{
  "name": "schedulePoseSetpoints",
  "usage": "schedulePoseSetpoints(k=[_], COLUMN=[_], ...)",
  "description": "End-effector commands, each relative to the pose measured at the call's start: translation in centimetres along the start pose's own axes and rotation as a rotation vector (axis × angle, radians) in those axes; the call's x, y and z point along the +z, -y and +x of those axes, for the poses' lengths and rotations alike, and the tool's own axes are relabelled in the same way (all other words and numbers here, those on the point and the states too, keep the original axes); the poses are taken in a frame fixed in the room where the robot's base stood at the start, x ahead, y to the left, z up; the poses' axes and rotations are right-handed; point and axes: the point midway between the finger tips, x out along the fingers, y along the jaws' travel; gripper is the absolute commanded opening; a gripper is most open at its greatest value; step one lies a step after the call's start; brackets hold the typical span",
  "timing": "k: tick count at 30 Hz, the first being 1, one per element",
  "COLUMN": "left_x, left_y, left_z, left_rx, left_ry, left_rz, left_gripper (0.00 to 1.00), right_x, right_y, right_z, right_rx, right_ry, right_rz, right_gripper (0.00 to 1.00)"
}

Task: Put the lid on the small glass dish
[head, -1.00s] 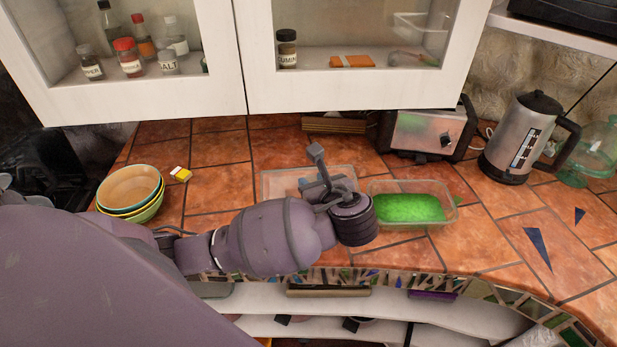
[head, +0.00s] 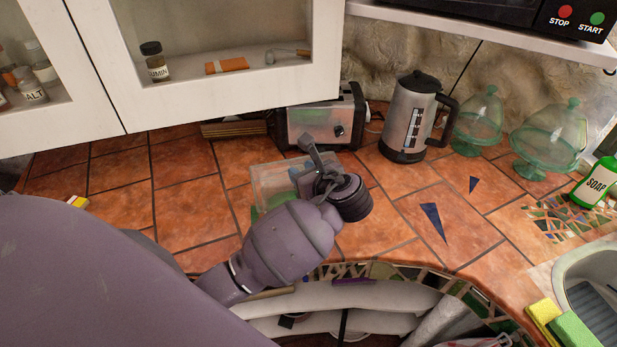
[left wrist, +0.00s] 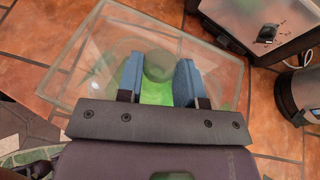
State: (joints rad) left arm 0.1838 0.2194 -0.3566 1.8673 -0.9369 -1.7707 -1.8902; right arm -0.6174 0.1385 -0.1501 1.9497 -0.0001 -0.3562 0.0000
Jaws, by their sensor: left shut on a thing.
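The small glass dish (head: 268,203) is a clear rectangular box with bright green contents on the tiled counter. The clear rectangular lid (left wrist: 215,48) shows large in the left wrist view, with the green showing through it. My left gripper (left wrist: 160,78) is shut on the lid's round knob (left wrist: 158,65) between its blue fingers. In the head view my left gripper (head: 322,178) is over the dish, and my arm covers its near right part. I cannot tell whether the lid touches the dish's rim. My right gripper is not in view.
A toaster (head: 318,123) stands just behind the dish and a kettle (head: 408,118) to its right. Two glass cake domes (head: 480,120) stand farther right, near a soap bottle (head: 597,180). Cabinets (head: 210,60) hang above the back.

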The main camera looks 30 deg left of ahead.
Motion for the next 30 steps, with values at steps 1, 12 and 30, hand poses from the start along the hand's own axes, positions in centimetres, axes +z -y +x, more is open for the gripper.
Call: schedulePoseSetpoints(k=[1,12,30], left_x=[0.3,0.3,-3.8], left_y=[-0.1,0.4,0.4], left_z=[0.3,0.7,2.3], left_rx=[-0.001,-0.046,-0.046], left_ry=[0.0,0.001,0.001], left_rz=[-0.001,0.019,0.019], left_gripper=[0.01,0.01,0.01], right_x=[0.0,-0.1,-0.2], right_y=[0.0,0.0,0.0], right_z=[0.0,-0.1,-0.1], right_rx=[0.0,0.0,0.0], right_ry=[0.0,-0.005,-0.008], right_rz=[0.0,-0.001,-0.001], right_gripper=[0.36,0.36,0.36])
